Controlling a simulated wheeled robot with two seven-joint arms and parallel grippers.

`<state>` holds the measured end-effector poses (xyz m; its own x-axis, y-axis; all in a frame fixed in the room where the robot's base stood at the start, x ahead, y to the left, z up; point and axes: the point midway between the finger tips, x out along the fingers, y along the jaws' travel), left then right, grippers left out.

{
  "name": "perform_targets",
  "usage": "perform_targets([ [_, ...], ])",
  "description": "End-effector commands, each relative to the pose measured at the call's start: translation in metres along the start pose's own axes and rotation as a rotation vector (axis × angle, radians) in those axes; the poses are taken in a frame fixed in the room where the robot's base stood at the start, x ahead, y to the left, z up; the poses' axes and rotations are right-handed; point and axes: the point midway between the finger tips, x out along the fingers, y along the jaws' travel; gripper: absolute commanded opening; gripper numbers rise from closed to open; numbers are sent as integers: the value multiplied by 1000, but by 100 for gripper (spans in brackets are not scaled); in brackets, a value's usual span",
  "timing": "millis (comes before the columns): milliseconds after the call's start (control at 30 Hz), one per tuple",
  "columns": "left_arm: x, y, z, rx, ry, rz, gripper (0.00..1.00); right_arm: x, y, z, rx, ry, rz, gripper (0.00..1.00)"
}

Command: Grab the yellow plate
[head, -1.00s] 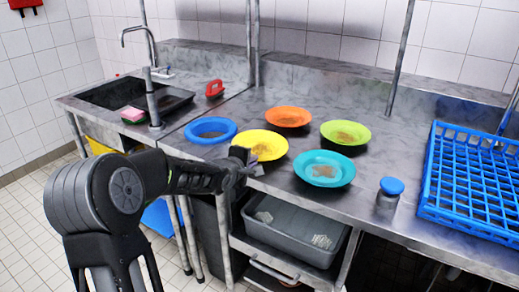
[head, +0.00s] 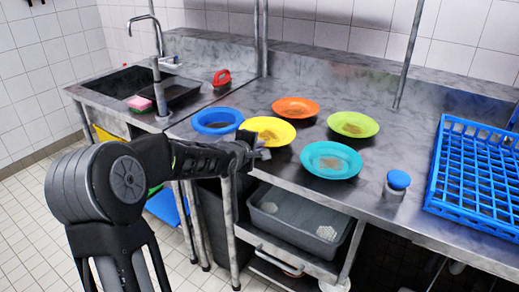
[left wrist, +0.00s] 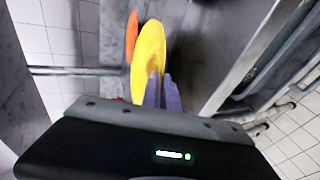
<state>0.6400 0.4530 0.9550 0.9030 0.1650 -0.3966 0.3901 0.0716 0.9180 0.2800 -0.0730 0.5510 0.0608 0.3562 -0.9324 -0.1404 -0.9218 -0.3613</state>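The yellow plate (head: 268,130), with a brown smear on it, lies on the steel counter near its front edge. It also shows nearly edge-on in the left wrist view (left wrist: 149,48). My left gripper (head: 263,153) is at the plate's near rim. In the left wrist view its two purplish fingers (left wrist: 162,92) are close together and overlap the lower end of the plate. I cannot tell whether they press on the rim. My right gripper is in neither view.
A blue-capped jar (head: 397,184) and blue rack (head: 478,185) stand right. A grey bin (head: 297,222) sits below the counter.

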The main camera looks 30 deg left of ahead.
Motion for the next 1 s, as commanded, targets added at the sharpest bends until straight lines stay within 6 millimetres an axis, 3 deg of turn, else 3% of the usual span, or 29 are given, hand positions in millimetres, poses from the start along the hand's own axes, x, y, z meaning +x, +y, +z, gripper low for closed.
perform_targets([
  [200,-20,48,-2,1,2,7,0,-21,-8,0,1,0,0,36],
  [333,-28,68,-1,0,2,7,0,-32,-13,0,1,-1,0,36],
  [1000,-31,74,0,0,1,7,0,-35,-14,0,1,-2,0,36],
])
